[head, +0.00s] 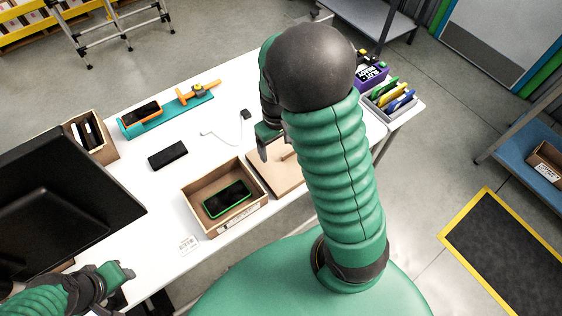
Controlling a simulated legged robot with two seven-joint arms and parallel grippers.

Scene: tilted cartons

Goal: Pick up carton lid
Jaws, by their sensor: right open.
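The carton lid (266,174) is a flat brown panel with a small raised grip (287,154), lying on the white table. My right arm hides its right part. The open brown carton (190,207) stands just left of the lid, with a dark phone in a green case (227,199) inside. My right gripper (263,149) points down, open and apparently empty, over the far edge of the lid. I cannot tell its exact height above it. My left gripper (122,277) is at the lower left, away from the lid; its jaws are not clear.
On the white table (150,210) are a black phone (168,155), a teal tray with orange parts (166,110), a small carton (101,148) and a cable (222,136). A black monitor (70,200) blocks the left. A grey bin of coloured items (390,98) stands at the right end.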

